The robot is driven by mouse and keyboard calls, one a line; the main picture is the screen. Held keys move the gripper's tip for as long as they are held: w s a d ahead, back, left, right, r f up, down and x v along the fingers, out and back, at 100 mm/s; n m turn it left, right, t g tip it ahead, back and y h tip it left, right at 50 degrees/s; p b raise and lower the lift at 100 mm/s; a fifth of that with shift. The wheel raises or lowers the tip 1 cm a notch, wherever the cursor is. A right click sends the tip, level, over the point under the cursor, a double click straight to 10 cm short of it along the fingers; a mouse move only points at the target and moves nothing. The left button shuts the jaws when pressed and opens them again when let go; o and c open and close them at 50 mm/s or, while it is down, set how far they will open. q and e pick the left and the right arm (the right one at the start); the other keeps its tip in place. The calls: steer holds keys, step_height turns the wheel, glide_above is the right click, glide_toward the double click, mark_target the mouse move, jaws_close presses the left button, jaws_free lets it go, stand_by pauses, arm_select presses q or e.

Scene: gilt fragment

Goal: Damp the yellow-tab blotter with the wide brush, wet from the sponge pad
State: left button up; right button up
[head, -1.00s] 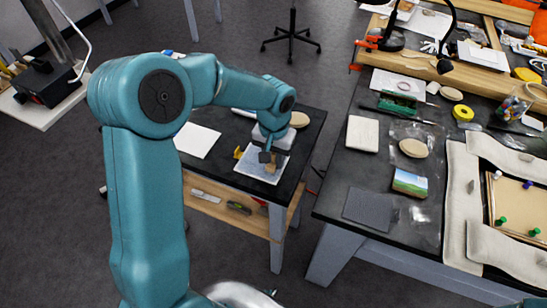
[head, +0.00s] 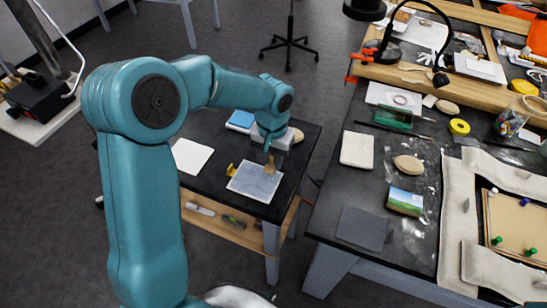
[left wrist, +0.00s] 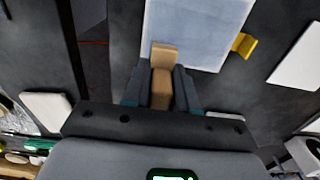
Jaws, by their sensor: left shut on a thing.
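The yellow-tab blotter (head: 254,183) is a pale blue-grey sheet lying flat on the small dark table, its yellow tab (head: 231,170) at its left edge. It also shows in the left wrist view (left wrist: 195,25). My left gripper (head: 269,154) is shut on the wide brush (head: 269,168), a tan tool pointing down over the blotter's far right part. In the left wrist view the brush (left wrist: 162,70) is between the fingers and overlaps the blotter's edge. Contact is unclear. A blue pad (head: 240,121), possibly the sponge pad, lies behind my left arm, partly hidden.
A white sheet (head: 191,156) lies left of the blotter. A tan oval object (head: 298,135) is at the table's far right. A gap of floor separates this table from the crowded workbench (head: 330,200) at right. A lower shelf (head: 215,222) holds tools.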

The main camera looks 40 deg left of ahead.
arm_select(q)
steer(key=shift+w+r+p, duration=0.15)
steer(key=shift+r+p, duration=0.4)
steer(key=shift+r, duration=0.3)
steer(key=shift+s+r+p, duration=0.2)
steer(key=shift+r+p, duration=0.6)
steer(key=shift+r, duration=0.4)
steer(key=shift+w+r+p, duration=0.2)
steer(key=shift+r+p, duration=0.25)
steer(key=shift+r, duration=0.15)
steer(key=shift+s, duration=0.1)
